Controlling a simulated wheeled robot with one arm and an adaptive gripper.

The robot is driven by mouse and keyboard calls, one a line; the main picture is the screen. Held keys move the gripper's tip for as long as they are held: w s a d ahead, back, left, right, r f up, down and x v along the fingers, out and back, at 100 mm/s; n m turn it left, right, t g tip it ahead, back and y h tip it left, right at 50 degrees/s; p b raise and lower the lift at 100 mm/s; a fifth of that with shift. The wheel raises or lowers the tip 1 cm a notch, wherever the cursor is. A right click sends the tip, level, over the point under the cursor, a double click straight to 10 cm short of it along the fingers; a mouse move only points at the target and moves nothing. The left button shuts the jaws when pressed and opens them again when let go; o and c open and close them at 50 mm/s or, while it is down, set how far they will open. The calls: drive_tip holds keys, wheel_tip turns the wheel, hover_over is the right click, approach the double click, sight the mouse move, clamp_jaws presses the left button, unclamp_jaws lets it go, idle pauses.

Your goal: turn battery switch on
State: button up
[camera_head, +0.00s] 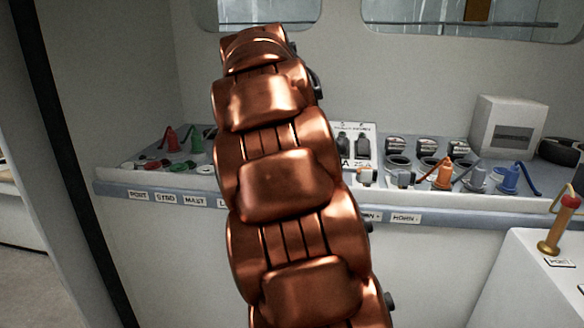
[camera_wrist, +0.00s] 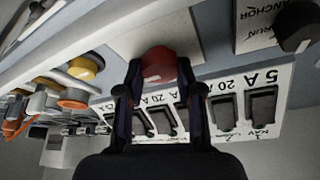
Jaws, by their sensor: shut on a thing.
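The battery switch, a round red knob (camera_wrist: 158,64), sits on a pale panel in the upper middle of the wrist view. My gripper (camera_wrist: 158,74) has one dark finger on each side of the knob and is shut on it. The knob's lower side and any on/off marking are hidden or not readable. In the head view my copper-coloured arm covers the middle, and neither my gripper nor the knob can be seen there.
In the wrist view, a breaker panel (camera_wrist: 283,98) with black rockers lies close below the gripper. A yellow knob (camera_wrist: 85,67) is to the left and a black knob (camera_wrist: 297,26) to the right. In the head view, a shelf (camera_head: 440,207) holds several small parts; a red-topped lever (camera_head: 569,201) stands right.

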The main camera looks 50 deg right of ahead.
drive_tip(key=o, duration=1.2)
drive_tip(key=shift+c, duration=0.2)
drive_tip(key=shift+r, duration=0.1)
drive_tip(key=v, duration=0.7)
drive_tip(key=shift+r, duration=0.2)
drive_tip(key=shift+a, duration=0.1)
drive_tip(key=s+a+f+n+g+y+p, duration=0.1)
drive_tip(key=s+a+f+n+y+p, duration=0.1)
drive_tip(key=s+a+f+n, duration=0.6)
drive_tip(key=s+a+f+n+g+y+p, duration=0.1)
drive_tip(key=s+a+f+n, duration=0.6)
drive_tip(key=s+a+f, duration=0.8)
drive_tip(key=a+f+y, duration=0.1)
drive_tip(key=a, duration=0.5)
drive_tip(key=shift+n+g+y+p, duration=0.3)
drive_tip(key=shift+n+p, duration=0.05)
drive_tip(key=shift+n, duration=0.05)
